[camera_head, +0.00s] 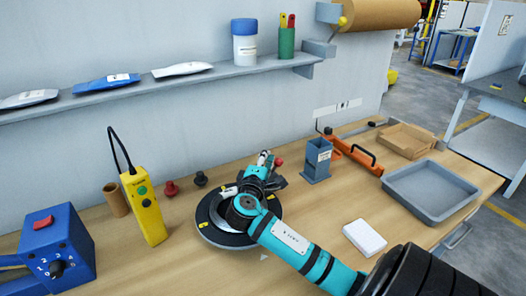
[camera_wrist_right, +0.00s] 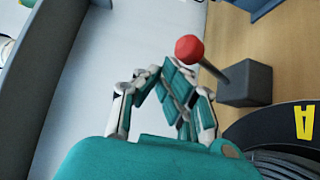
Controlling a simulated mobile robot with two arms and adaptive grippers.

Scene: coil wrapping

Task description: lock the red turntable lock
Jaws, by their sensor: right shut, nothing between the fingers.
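The red turntable lock shows as a red ball knob (camera_wrist_right: 189,48) on a metal lever that rises from a dark grey block (camera_wrist_right: 245,83) in the right wrist view. In the head view its red knob (camera_head: 279,162) peeks out just beyond my fingers. The round black turntable (camera_head: 212,232) with yellow marks lies under my right arm, which hides much of it; its edge also shows in the right wrist view (camera_wrist_right: 285,122). My right gripper (camera_head: 264,158) is shut and empty, with its fingers close beside the knob; contact is unclear. My left gripper is not in view.
A yellow pendant (camera_head: 145,208) and a blue control box (camera_head: 58,250) stand to the left. A blue-grey holder (camera_head: 317,160), an orange tool (camera_head: 352,152), a grey tray (camera_head: 430,190) and a white block (camera_head: 364,238) are to the right. A wall shelf (camera_head: 130,84) runs behind.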

